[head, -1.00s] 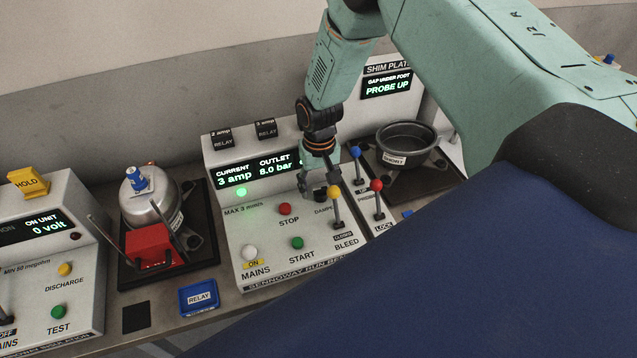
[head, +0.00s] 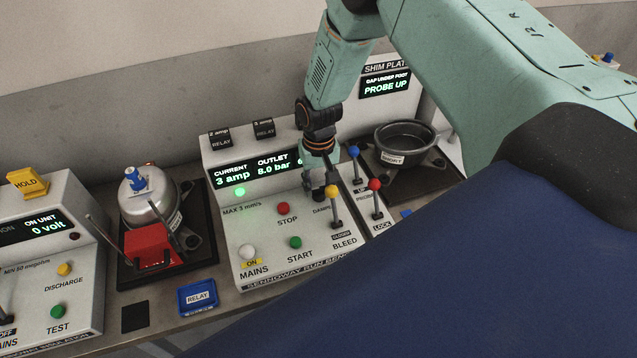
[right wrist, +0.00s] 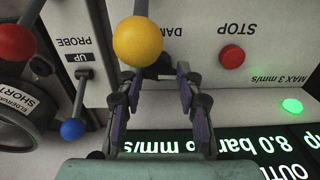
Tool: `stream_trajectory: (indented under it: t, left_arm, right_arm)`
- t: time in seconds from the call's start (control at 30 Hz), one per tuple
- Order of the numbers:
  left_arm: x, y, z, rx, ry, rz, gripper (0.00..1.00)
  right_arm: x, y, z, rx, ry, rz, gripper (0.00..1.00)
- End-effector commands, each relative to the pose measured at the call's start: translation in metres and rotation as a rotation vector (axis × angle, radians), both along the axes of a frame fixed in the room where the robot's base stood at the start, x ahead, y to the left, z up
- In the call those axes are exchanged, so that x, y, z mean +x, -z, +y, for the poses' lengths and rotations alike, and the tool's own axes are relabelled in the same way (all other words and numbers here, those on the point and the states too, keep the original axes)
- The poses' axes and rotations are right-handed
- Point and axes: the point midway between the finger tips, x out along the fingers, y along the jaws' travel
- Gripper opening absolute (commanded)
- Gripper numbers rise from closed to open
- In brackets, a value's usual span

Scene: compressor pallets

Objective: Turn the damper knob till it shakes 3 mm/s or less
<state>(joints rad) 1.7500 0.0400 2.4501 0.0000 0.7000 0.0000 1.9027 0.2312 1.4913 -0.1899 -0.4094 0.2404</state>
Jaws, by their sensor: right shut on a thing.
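My right gripper (head: 316,192) is down at the run bench panel beside the DAMPER label, its fingers shut. In the right wrist view its two fingers (right wrist: 155,82) straddle the damper knob's place. The run bench display (head: 257,171) reads 3 amp and 8.0 bar. An mm/s reading shows in the right wrist view (right wrist: 150,142), but its figure is partly hidden. The panel prints MAX 3 mm/s beside a lit green lamp (head: 240,191). My left gripper is not in view.
The yellow bleed lever (head: 333,191) stands close beside my right gripper. Blue (head: 354,152) and red (head: 375,185) levers stand to its right. The red STOP button (head: 283,208) and green START button (head: 295,242) lie to its left.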

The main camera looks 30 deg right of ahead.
Motion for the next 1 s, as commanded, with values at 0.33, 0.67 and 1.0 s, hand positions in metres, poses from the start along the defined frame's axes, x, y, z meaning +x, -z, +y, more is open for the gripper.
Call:
stream_trajectory:
  t: [0.33,0.67,1.0]
  left_arm:
    - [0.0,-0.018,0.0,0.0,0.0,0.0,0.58]
    - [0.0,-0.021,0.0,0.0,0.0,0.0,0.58]
    - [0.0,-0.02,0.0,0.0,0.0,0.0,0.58]
  right_arm:
    - [0.0,-0.002,0.002,0.0,0.286,0.003,0.04]
    - [0.001,-0.001,0.002,0.0,0.401,0.002,0.04]
    - [0.001,-0.001,0.002,0.0,0.399,0.001,0.47]
